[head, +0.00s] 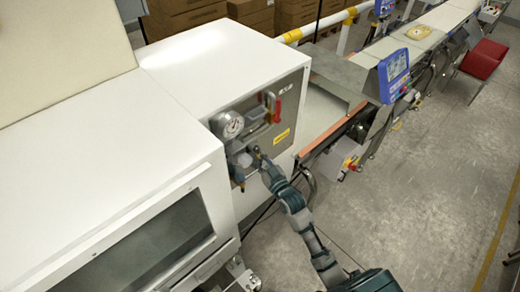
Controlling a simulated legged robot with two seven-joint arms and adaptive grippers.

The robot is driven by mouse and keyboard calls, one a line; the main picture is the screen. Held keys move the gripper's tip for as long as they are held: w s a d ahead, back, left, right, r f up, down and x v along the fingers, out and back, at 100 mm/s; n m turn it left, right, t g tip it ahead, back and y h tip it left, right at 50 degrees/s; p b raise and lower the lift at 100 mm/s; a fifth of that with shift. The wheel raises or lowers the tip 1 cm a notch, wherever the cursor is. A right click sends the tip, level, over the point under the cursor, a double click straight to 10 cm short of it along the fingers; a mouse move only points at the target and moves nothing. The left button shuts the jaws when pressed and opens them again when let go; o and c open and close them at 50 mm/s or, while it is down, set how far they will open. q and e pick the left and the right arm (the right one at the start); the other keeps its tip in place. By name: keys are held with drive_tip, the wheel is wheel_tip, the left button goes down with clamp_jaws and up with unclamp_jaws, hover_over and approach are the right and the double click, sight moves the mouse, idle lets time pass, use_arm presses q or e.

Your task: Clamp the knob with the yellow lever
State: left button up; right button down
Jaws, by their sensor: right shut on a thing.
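A grey panel (288,92) on the side of the white machine carries a round dial gauge (228,125), a curved metal handle and a red lever (277,109). Below the gauge is a cluster of grey fittings with the knob (241,159). My right gripper (253,160) reaches up to this cluster from the lower right and is shut on what appears to be the knob. The fingers partly cover it, and its yellow lever is too small and hidden to make out clearly. My left gripper is not in view.
The white machine (115,130) fills the left side. A conveyor (322,108) runs to the upper right, with a blue display (394,68) beside it. Cardboard boxes (185,15) stand at the back. The grey floor (430,190) at the right is largely clear.

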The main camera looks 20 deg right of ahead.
drive_tip(key=shift+s+a+f+m+p, duration=0.15)
drive_tip(key=shift+a+f+m+p, duration=0.15)
drive_tip(key=shift+m+p, duration=0.55)
drive_tip(key=shift+f, duration=0.1)
drive_tip(key=c, duration=1.3)
unclamp_jaws()
drive_tip(key=shift+c, duration=0.2)
drive_tip(key=shift+o, duration=0.8)
drive_tip(key=shift+d+r, duration=0.1)
drive_tip(key=shift+r, duration=0.1)
drive_tip(key=s+d+f, duration=0.1)
drive_tip(key=s, duration=1)
drive_tip(key=shift+s+d+f, duration=0.2)
drive_tip(key=shift+s+d, duration=0.15)
